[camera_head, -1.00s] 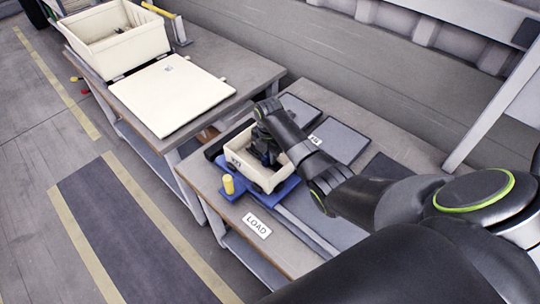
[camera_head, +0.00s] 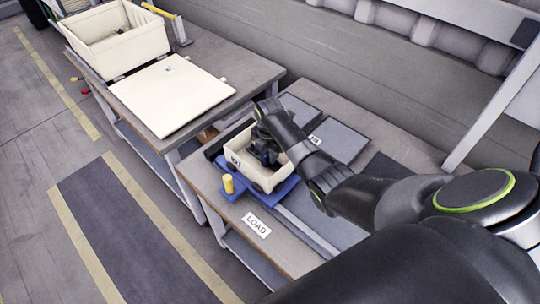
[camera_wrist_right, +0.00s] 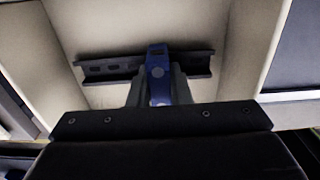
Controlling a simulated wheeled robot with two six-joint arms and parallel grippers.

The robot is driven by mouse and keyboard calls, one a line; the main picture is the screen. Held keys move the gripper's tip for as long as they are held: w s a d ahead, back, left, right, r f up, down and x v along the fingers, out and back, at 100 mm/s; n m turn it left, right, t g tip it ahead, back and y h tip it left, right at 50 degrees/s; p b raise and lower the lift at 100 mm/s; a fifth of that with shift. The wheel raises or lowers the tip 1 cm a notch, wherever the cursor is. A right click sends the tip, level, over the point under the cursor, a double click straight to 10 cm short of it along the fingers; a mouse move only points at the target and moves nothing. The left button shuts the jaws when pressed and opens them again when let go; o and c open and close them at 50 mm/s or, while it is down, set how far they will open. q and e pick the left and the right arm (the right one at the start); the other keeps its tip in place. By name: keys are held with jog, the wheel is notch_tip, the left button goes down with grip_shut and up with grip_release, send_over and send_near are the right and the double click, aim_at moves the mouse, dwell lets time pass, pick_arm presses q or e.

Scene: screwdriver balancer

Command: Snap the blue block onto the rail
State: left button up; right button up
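The blue block (camera_wrist_right: 157,72) is between the two grey fingers of my right gripper (camera_wrist_right: 158,88) in the right wrist view, with a finger against each side. The dark slotted rail (camera_wrist_right: 104,69) runs across the floor of a cream bin (camera_wrist_right: 130,25) behind the block. The block overlaps the rail's middle; I cannot tell whether it is snapped on. In the head view my right gripper (camera_head: 266,152) reaches down into the cream bin (camera_head: 238,163), and the block and rail are hidden there. My left gripper is not in view.
The bin sits on a blue base (camera_head: 262,194) with a yellow knob (camera_head: 228,184) at its corner. A LOAD label (camera_head: 257,225) is on the bench. Dark panels (camera_head: 340,140) lie behind. A larger cream bin (camera_head: 118,48) and white board (camera_head: 172,98) occupy the left bench.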

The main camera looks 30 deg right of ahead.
jog(key=o, duration=0.4)
jog(key=shift+s+a+f+g, duration=0.15)
jog(key=shift+s+f, duration=0.1)
jog(key=shift+f, duration=0.3)
jog(key=shift+s+a+f+g, duration=0.15)
jog(key=shift+s+f, duration=0.1)
jog(key=shift+f, duration=0.25)
jog(key=shift+w+a, duration=0.1)
jog(key=shift+w+r, duration=0.1)
jog(key=shift+r, duration=0.4)
jog(key=shift+w+d+r+p, duration=0.15)
jog(key=shift+r+p, duration=0.55)
jog(key=shift+r, duration=2.4)
jog(key=shift+w+r+p, duration=0.2)
jog(key=shift+r+p, duration=0.55)
jog(key=shift+r, duration=2.35)
jog(key=shift+w+d+r+p, duration=0.15)
jog(key=shift+r+p, duration=0.55)
jog(key=shift+r, duration=2.4)
